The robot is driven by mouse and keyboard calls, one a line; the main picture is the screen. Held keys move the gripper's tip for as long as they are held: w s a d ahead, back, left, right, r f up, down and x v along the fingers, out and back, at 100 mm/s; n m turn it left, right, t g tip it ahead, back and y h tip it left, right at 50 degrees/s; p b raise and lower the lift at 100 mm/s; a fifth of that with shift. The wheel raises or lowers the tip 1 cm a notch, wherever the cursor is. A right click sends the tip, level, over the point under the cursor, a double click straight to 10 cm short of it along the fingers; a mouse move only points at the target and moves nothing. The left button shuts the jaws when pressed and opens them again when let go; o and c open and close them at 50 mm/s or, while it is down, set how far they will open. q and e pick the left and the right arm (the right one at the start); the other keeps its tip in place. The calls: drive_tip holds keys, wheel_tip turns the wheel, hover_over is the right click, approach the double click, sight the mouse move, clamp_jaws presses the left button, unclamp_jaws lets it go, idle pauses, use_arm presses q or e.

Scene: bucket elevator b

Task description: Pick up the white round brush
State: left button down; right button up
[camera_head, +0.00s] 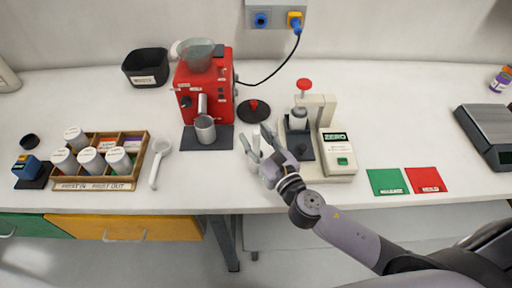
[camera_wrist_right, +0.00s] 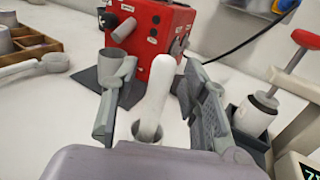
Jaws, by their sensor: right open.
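A white, round-ended upright thing, which I take to be the white round brush (camera_wrist_right: 158,92), stands between the fingers of my right gripper (camera_wrist_right: 155,85) in the right wrist view. Its lower end meets a grey round part, partly hidden by my gripper. In the head view my right gripper (camera_head: 257,138) is open at the table's front, between the red machine and the scale-like press. The brush (camera_head: 256,142) shows there only as a pale shape between the fingers. I cannot tell if a finger touches it. My left gripper is out of view.
The red machine (camera_head: 205,80) with a grey cup (camera_head: 205,130) stands left of my gripper. The press (camera_head: 322,150) is close on its right. A white-handled scoop (camera_head: 160,155) and a wooden tray (camera_head: 140,140) lie further left. Green (camera_head: 387,182) and red (camera_head: 426,180) mats lie right.

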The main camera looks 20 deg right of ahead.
drive_tip(key=shift+w, duration=0.15)
drive_tip(key=shift+c, duration=0.6)
clamp_jaws()
